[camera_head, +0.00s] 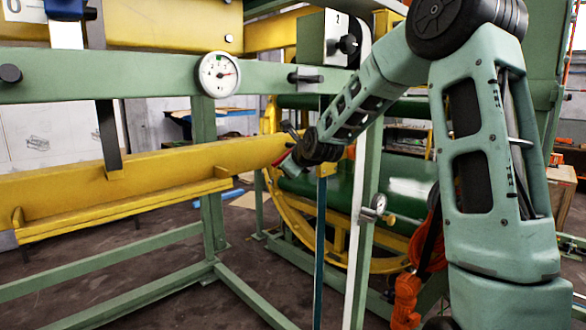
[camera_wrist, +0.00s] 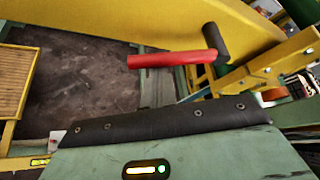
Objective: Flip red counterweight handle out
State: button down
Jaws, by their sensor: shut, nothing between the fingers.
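The red counterweight handle (camera_wrist: 172,60) is a red cylinder lying sideways across the upper middle of the wrist view. Its right end joins a black crank piece (camera_wrist: 216,42) in front of a yellow beam. In the head view a small red bit of the handle (camera_head: 282,159) shows beside my gripper (camera_head: 291,140), at the right end of the yellow beam. My gripper is shut and empty, close to the handle. In the wrist view its black-edged green body (camera_wrist: 160,124) fills the bottom, apart from the handle in the picture; the fingertips cannot be made out.
The long yellow beam (camera_head: 120,182) runs from the left to my gripper. A green frame rail with a round gauge (camera_head: 218,74) crosses above it. A green upright (camera_head: 365,215) stands close to my arm. A large yellow ring (camera_head: 295,225) lies behind. Open floor shows at lower left.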

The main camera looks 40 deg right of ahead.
jog(key=shift+a+r+b, duration=0.2)
jog(key=shift+r+b, duration=0.05)
jog(key=shift+r, duration=0.45)
jog(key=shift+a+r+b, duration=0.2)
jog(key=shift+r, duration=0.5)
jog(key=shift+w+r, duration=0.1)
jog(key=shift+r, duration=0.15)
